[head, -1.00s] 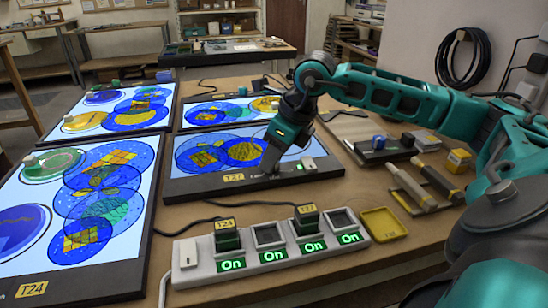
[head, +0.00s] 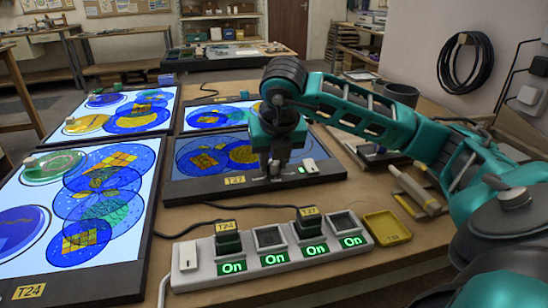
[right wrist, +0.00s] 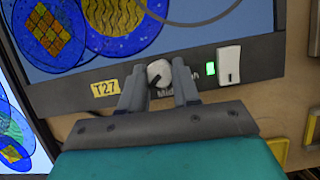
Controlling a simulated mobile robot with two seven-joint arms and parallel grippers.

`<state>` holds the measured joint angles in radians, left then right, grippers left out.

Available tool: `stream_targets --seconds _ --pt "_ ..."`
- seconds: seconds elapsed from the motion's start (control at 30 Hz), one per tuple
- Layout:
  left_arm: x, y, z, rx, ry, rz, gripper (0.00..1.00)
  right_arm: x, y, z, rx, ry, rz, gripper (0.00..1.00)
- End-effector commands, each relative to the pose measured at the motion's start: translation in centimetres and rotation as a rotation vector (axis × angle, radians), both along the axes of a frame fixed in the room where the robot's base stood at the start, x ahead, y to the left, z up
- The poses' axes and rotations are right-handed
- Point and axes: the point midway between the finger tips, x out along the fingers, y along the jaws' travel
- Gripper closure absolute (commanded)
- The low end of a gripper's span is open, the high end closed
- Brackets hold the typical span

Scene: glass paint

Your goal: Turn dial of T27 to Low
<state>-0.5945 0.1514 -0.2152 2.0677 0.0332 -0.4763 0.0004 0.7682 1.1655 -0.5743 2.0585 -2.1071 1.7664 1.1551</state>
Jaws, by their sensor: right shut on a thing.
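The T27 panel (head: 195,193) is a dark-framed light panel with blue and yellow glass discs. Its yellow T27 label (right wrist: 105,88) sits left of a round pale dial (right wrist: 159,72) on the front frame. A dark mark shows on the dial's lower left side. Lettering below the dial is partly covered by a finger and I cannot read it surely. My right gripper (head: 274,174) points down at this frame. In the right wrist view its two fingers (right wrist: 159,84) are shut on the dial, one on each side. My left gripper is not in view.
A white switch (right wrist: 229,65) with a lit green indicator (right wrist: 211,68) is right of the dial. A power strip (head: 195,268) with several "On" displays stands in front, with a yellow tray (head: 386,226) beside it. The T24 panel (head: 95,285) lies at left.

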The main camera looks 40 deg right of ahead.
Motion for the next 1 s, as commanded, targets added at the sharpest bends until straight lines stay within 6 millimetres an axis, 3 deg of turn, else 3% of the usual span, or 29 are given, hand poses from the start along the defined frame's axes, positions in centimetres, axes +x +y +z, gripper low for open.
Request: stream_targets --seconds 0.4,0.93,0.97,1.0 --pt "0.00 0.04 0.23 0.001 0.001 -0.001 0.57 0.07 0.10 0.04 0.001 0.000 -0.183 0.99" --pt "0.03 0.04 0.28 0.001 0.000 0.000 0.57 0.06 0.09 -0.02 0.002 0.001 -0.205 0.99" --pt "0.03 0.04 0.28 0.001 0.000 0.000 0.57 0.06 0.09 -0.02 0.002 0.001 -0.205 0.68" --pt "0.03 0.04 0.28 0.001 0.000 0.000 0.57 0.06 0.09 -0.02 0.002 0.001 -0.205 0.64"
